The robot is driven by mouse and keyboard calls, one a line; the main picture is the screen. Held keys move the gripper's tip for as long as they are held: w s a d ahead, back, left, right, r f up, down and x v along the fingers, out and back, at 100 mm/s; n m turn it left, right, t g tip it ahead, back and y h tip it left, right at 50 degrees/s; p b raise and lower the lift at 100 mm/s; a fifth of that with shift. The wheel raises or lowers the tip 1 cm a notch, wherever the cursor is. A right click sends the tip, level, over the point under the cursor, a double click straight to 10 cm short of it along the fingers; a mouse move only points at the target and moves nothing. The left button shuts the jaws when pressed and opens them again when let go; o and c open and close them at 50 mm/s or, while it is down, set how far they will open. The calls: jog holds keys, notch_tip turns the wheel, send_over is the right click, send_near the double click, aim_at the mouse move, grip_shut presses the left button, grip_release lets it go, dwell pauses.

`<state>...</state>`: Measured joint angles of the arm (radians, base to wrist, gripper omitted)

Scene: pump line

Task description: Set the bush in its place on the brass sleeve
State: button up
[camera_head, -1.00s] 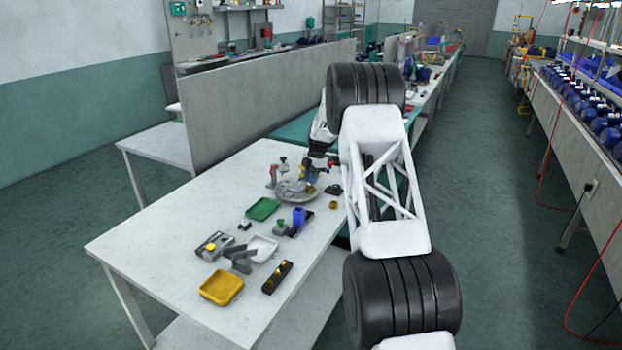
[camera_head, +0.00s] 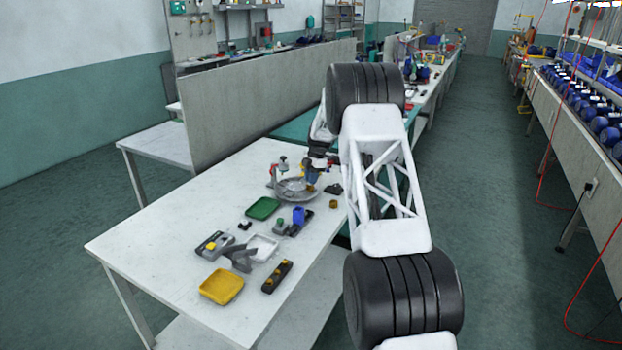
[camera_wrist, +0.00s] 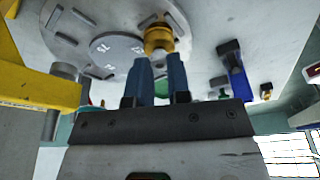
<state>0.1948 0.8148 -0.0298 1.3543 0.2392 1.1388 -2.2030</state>
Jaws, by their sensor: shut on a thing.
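My gripper (camera_head: 313,176) is low over the round grey plate (camera_head: 290,194) on the white table. In the wrist view its two blue fingers (camera_wrist: 160,64) are closed in on a brass-coloured round piece (camera_wrist: 158,38) at their tips. I take this piece to be the bush, or the bush together with the brass sleeve; I cannot tell the two apart. Whether the piece touches the plate is hidden.
A green tray (camera_head: 263,208), a white tray (camera_head: 262,248) and a yellow tray (camera_head: 221,286) lie nearer the front. A blue part (camera_head: 298,215) stands in a dark holder. A small brass piece (camera_head: 333,204) lies right of the plate. The table's left side is clear.

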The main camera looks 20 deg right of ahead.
jog(key=o, duration=0.9)
jog(key=shift+c, duration=0.2)
jog(key=shift+r, duration=0.1)
jog(key=shift+a+v, duration=0.2)
jog(key=shift+v, duration=0.75)
jog(key=shift+a+v, duration=0.2)
jog(key=shift+v, duration=0.75)
jog(key=shift+a+v, duration=0.25)
jog(key=shift+v, duration=0.65)
jog(key=shift+s+r, duration=0.2)
jog(key=shift+s, duration=0.05)
jog(key=shift+r, duration=0.1)
